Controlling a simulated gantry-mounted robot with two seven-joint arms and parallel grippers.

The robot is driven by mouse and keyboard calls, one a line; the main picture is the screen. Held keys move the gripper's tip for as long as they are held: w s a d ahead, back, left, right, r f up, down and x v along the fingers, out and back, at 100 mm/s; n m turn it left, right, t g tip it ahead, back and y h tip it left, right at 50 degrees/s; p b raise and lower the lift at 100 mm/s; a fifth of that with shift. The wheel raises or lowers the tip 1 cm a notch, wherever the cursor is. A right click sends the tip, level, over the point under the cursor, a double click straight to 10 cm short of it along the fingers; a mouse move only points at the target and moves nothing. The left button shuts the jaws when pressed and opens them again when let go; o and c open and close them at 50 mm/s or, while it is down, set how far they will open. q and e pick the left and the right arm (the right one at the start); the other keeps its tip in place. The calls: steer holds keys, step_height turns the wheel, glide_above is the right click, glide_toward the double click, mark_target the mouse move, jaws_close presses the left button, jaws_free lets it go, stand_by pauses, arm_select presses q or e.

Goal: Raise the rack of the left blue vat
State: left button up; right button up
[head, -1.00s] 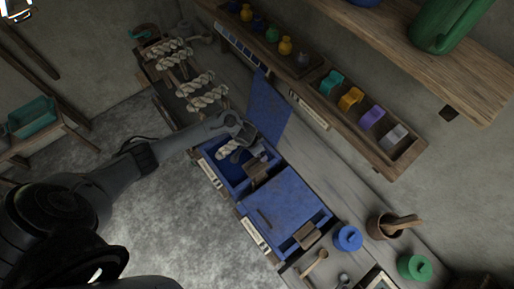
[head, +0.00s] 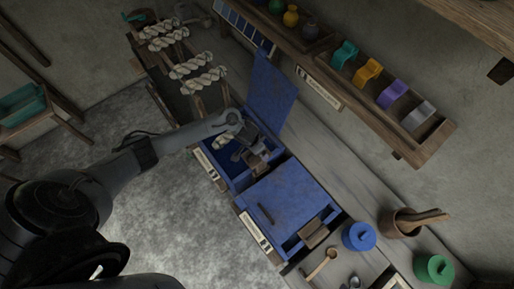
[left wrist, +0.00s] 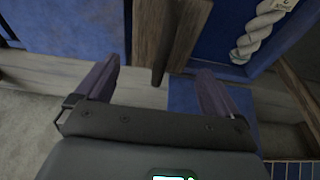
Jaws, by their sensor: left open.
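The left blue vat (head: 212,171) stands open, with its blue lid (head: 272,90) tipped up behind it. Its rack has a brown wooden handle (head: 257,163) at the vat's right side. In the left wrist view the wooden rack piece (left wrist: 165,38) reaches down between my finger tips' lines. A pale twisted skein (left wrist: 262,32) hangs beside it in the vat. My left gripper (head: 250,143) is over the vat, close to the handle. In the left wrist view its two fingers (left wrist: 158,88) are apart, with nothing gripped. My right gripper is not in view.
A second blue vat with a closed lid (head: 287,198) stands right beside the open one. Skeins (head: 190,68) lie on a rack at the back left. A shelf (head: 405,145) with colored pieces runs along the wall. A blue jar (head: 359,237) stands at the right.

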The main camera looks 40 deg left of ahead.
arm_select(q)
step_height(320, 180, down, 3)
steer(key=shift+r+b, duration=0.1)
steer(key=shift+b, duration=0.5)
steer(key=shift+r, duration=0.2)
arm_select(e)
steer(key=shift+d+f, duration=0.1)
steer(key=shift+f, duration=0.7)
arm_select(q)
steer(key=shift+f, duration=0.3)
